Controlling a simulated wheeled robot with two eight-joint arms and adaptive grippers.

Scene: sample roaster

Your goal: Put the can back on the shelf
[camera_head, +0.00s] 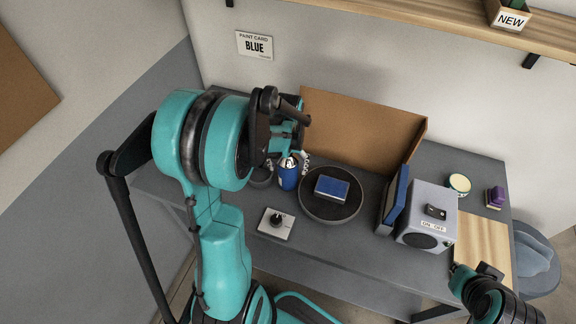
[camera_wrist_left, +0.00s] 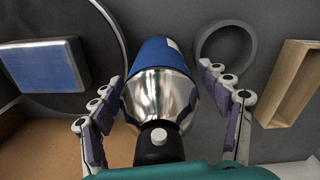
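The can (camera_head: 287,178) is blue with a shiny metal dome and stands beside the turntable in the head view. In the left wrist view the can (camera_wrist_left: 155,70) fills the middle, its dome and black nozzle toward me. My left gripper (camera_wrist_left: 160,75) has a finger on each side of it, with small gaps visible beside the dome; in the head view the left gripper (camera_head: 292,155) is partly hidden by its own wrist. The wooden shelf (camera_head: 430,14) runs along the wall at top right. My right gripper (camera_head: 468,275) is low right, its fingers unclear.
A round dark turntable (camera_head: 320,212) carries a blue block (camera_head: 332,189). A grey ring (camera_wrist_left: 222,50) lies close to the can. A brown backdrop (camera_head: 365,128), a switch plate (camera_head: 277,223), a grey ON/OFF box (camera_head: 427,207) and a yellow-rimmed cup (camera_head: 459,184) occupy the table. A NEW-labelled box (camera_head: 510,18) is on the shelf.

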